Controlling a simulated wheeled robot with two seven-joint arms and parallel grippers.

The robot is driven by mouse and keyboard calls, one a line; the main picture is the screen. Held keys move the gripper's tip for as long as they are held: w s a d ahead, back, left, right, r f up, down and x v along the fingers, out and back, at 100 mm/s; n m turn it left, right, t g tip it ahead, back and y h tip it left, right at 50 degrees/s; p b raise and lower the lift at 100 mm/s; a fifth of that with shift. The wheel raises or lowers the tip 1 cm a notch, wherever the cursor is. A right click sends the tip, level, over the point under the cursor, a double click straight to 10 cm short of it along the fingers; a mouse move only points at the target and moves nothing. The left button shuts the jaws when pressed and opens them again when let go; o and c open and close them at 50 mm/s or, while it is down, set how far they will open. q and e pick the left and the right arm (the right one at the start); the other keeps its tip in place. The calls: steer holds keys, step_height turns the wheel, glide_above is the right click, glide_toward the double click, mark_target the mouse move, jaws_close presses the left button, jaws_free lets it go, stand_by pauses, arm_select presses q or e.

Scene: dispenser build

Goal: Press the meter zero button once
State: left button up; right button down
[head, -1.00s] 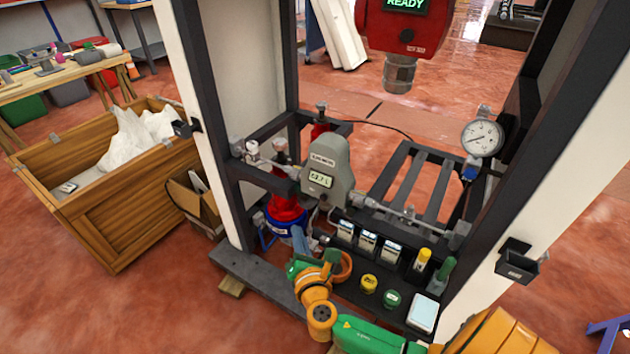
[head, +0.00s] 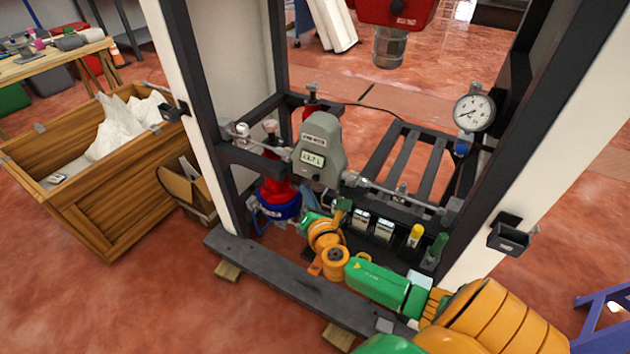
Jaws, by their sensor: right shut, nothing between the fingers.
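The grey meter (head: 319,140) sits on the pipe run inside the dark frame. Its small display (head: 312,160) faces me and shows a figure ending in L, too small to read surely. I cannot make out a zero button on it. My right arm comes in from the lower right, with green and orange links. My right gripper (head: 318,203) is below the meter, in front of the lower pipework. It is shut and empty. Its fingertips are small and partly hidden, and I see no contact with the meter. My left gripper is out of view.
A dial gauge (head: 474,112) stands at the right of the pipe. A red and blue vessel (head: 278,200) stands left of my gripper. A dark front beam (head: 260,272) runs below my arm. Small dark bins and a yellow-capped tube (head: 416,235) are behind my forearm. A wooden crate (head: 115,205) is at left.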

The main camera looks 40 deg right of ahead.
steer(key=shift+w+d, duration=0.3)
steer(key=shift+d, duration=0.4)
stand_by(1.6)
steer(key=shift+w+d, duration=0.15)
steer(key=shift+d, duration=0.25)
steer(key=shift+w+d, duration=0.2)
steer(key=shift+d, duration=0.2)
stand_by(0.5)
steer(key=shift+a+r, duration=0.1)
steer(key=shift+s+a, duration=0.35)
steer(key=shift+a, duration=0.35)
steer(key=shift+s+a+p, duration=0.2)
steer(key=shift+s+a, duration=0.1)
steer(key=shift+a, duration=0.5)
steer(key=shift+s+a+p, duration=0.15)
steer(key=shift+s+a, duration=0.2)
steer(key=shift+a, duration=0.4)
steer(key=shift+s+a+p, duration=0.2)
steer(key=shift+s+a, duration=0.1)
steer(key=shift+a, duration=0.5)
